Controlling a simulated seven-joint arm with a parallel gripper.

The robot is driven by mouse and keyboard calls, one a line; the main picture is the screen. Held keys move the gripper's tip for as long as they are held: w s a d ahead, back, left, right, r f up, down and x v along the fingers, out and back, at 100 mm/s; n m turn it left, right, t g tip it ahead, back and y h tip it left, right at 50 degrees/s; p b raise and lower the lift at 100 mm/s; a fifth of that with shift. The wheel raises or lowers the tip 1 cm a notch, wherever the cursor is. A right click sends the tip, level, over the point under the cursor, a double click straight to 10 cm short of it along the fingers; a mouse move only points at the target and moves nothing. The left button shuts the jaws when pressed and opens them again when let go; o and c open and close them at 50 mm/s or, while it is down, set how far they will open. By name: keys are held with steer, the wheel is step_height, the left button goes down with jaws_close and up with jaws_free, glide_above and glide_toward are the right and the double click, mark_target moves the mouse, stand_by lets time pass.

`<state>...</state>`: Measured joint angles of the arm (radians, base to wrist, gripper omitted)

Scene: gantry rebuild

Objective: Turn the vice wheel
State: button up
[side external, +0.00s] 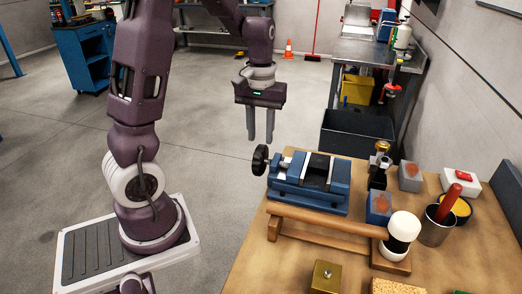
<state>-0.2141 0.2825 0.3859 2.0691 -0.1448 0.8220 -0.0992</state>
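A blue vice (309,181) with dark jaws sits on the wooden workbench (252,262) near its far left corner. Its black wheel (260,159) sticks out on the vice's left side, just past the bench edge. My gripper (260,138) hangs with its fingers pointing down, higher in the picture than the wheel. The two fingers are apart with a gap between them, and nothing shows in the gap.
A wooden rack (330,222) with a black-and-white mallet head (402,232) lies in front of the vice. A metal cup (436,226), a brass block (325,276) and several small blocks stand to the right and front. Open floor lies left of the bench.

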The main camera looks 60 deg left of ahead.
mark_target(260, 147)
step_height(260, 147, down, 7)
steer(key=shift+r, duration=0.1)
jaws_close()
